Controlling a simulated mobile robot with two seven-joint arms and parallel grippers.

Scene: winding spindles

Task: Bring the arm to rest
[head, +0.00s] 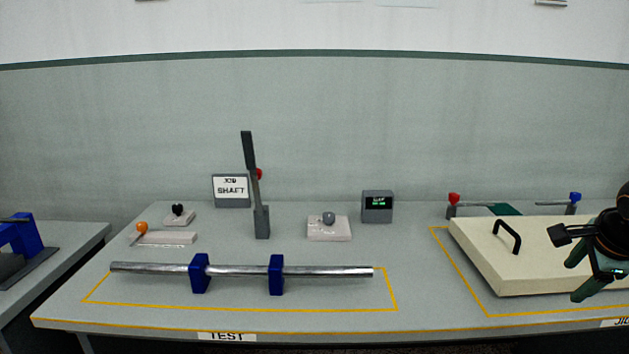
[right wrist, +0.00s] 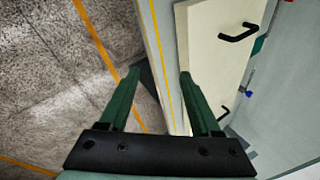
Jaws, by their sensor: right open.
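My right gripper (head: 574,279) is at the right edge of the head view, in front of the right part of a cream box-like lid (head: 480,245) with black handles. Its green fingers are spread apart with nothing between them. In the right wrist view the gripper (right wrist: 159,74) is also open and empty, with the table edge and floor beyond the fingertips. The cream lid (right wrist: 220,50) shows there to the right of the fingers. Whether the gripper touches the lid cannot be told. My left gripper is not in view.
A metal shaft (head: 330,271) rests in two blue supports (head: 199,273) on the table. Behind it stand a grey post with a lever (head: 262,222), a "JOB SHAFT" sign (head: 231,190), a small display (head: 377,207) and knobbed blocks. Bare tabletop lies between shaft and lid.

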